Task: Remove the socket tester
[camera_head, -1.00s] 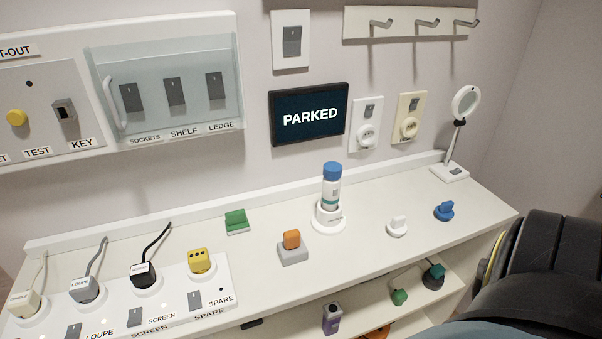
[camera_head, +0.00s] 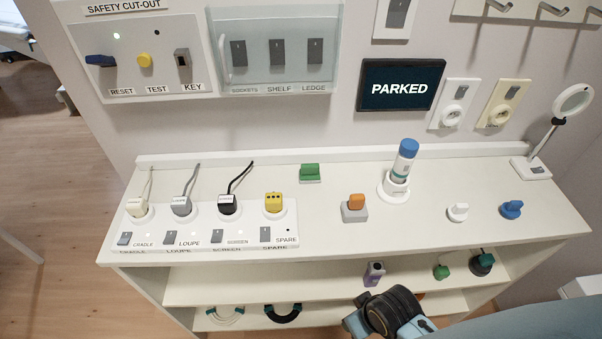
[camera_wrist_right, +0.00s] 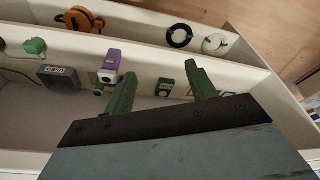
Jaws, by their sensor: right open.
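A yellow block with dark dots, which looks like the socket tester (camera_head: 274,202), sits in the right-hand socket, marked SPARE, of the white socket strip (camera_head: 291,222). Black, grey and pale plugs with cords fill the sockets to its left. My right gripper (camera_wrist_right: 160,82) is open and empty in the right wrist view, by the shelves under the top. The socket tester does not show in that view. In the head view part of my right arm shows at the bottom, but its fingers are hidden. My left gripper is not in view.
A purple device (camera_wrist_right: 109,66) and a grey box (camera_wrist_right: 59,77) are on the shelf near my right gripper. A green block (camera_head: 310,172), an orange-topped block (camera_head: 355,208) and a blue-capped bottle (camera_head: 402,170) stand right of the strip. The floor (camera_head: 60,200) at left looks clear.

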